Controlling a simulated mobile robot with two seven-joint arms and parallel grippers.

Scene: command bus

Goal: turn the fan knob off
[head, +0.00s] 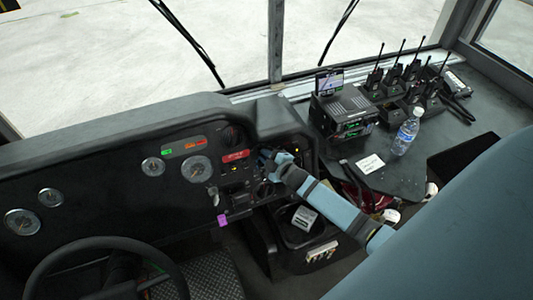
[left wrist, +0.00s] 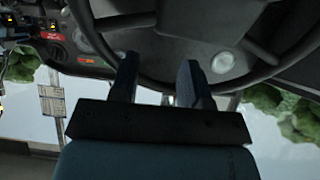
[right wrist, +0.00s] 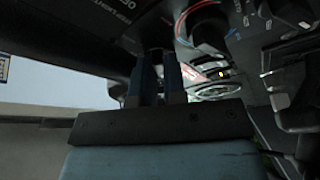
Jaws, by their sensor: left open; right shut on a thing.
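My right gripper (head: 272,158) reaches in from the right and touches the control panel (head: 300,147) to the right of the gauges. Its fingers (right wrist: 156,62) are close together at the panel, shut on what seems to be the fan knob. The fingers hide the knob, so its setting cannot be read. In the right wrist view a rounded knob with a red and blue arc (right wrist: 203,22) sits just to the right of the fingertips. My left gripper (left wrist: 157,70) is open and empty, near the steering wheel; it is not in the head view.
The steering wheel (head: 103,246) is at the lower left, also in the left wrist view (left wrist: 290,62). A radio unit (head: 342,108), several handheld radios (head: 412,75) and a water bottle (head: 406,133) stand on the right dash. A teal seat back (head: 450,240) fills the lower right.

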